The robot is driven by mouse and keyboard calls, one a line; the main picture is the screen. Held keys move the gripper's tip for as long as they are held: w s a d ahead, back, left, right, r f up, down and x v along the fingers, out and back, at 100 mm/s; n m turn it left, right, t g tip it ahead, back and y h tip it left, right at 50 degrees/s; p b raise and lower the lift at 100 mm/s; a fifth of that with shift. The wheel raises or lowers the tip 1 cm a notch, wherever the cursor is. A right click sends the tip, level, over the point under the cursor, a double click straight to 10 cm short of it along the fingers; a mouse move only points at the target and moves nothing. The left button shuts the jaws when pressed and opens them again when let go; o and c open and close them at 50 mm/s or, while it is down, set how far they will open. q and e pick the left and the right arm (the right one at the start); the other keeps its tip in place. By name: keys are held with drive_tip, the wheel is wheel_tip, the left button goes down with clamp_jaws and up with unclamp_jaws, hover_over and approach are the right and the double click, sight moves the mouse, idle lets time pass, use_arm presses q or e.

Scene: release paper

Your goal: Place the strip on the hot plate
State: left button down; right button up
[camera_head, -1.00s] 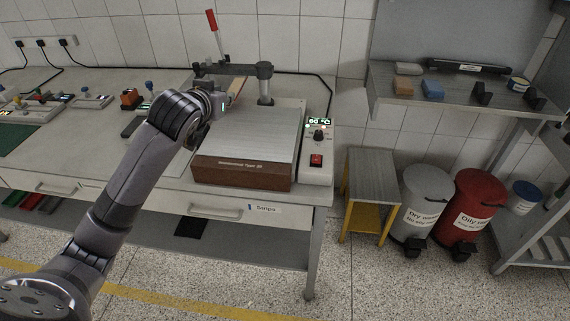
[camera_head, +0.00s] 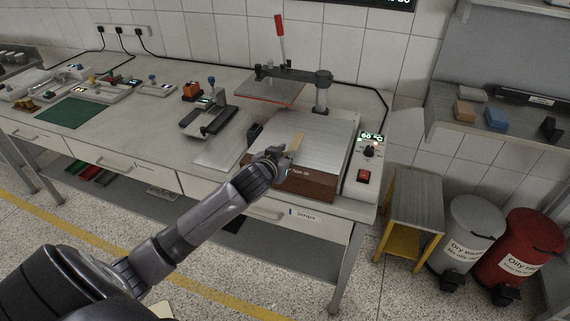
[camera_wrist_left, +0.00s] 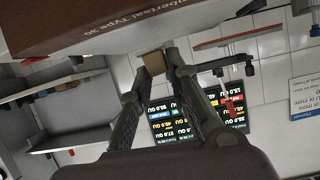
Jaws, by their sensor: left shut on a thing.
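The hot plate (camera_head: 330,143) is a flat grey metal plate with a brown front face. Its control box (camera_head: 368,165) at the right has a lit display, apparently 60 °C. My left gripper (camera_head: 285,154) is at the plate's front left edge, shut on a small tan strip (camera_head: 297,143). The strip points away over the plate; I cannot tell whether it touches it. In the left wrist view, the strip (camera_wrist_left: 154,62) sits between the fingertips, close to the brown face of the hot plate (camera_wrist_left: 90,25). My right gripper is not in view.
A hinged press arm with a red handle (camera_head: 280,30) stands behind the plate, its flat board (camera_head: 275,92) swung left. A black device (camera_head: 208,120) stands on the bench to the left. Bins (camera_head: 470,235) and a stool (camera_head: 413,205) stand right of the bench.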

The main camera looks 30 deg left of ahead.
use_arm(q)
wheel_tip(320, 180, down, 4)
drive_tip(key=shift+r, duration=0.25)
drive_tip(key=c, duration=1.5)
unclamp_jaws()
drive_tip(key=shift+o, duration=0.2)
drive_tip(key=b+v, duration=0.1)
drive_tip(key=v, duration=1.1)
drive_tip(key=s+f+m+g, duration=0.1)
drive_tip(key=s+f+g, duration=0.15)
drive_tip(key=f, duration=0.95)
drive_tip(key=s+f+g+h, duration=0.15)
drive_tip(key=s+f, duration=0.25)
drive_tip(key=f, duration=0.9)
drive_tip(key=s+f+m+g+y, duration=0.1)
drive_tip(key=s+f+g, duration=0.2)
drive_tip(key=f, duration=0.9)
drive_tip(key=s+d+f+g, duration=0.1)
drive_tip(key=s+d+f, duration=0.3)
drive_tip(key=s+f, duration=0.3)
drive_tip(key=s+d+f+m+g+h, duration=0.1)
drive_tip(key=s+d+f, duration=0.3)
drive_tip(key=s, duration=1)
drive_tip(key=s+d+f+m+g+h, duration=0.1)
drive_tip(key=s+d+f+g, duration=0.2)
drive_tip(key=s+f, duration=0.6)
drive_tip(key=shift+s+d+f, duration=0.35)
drive_tip(key=shift+s+d, duration=0.05)
drive_tip(key=shift+s, duration=0.85)
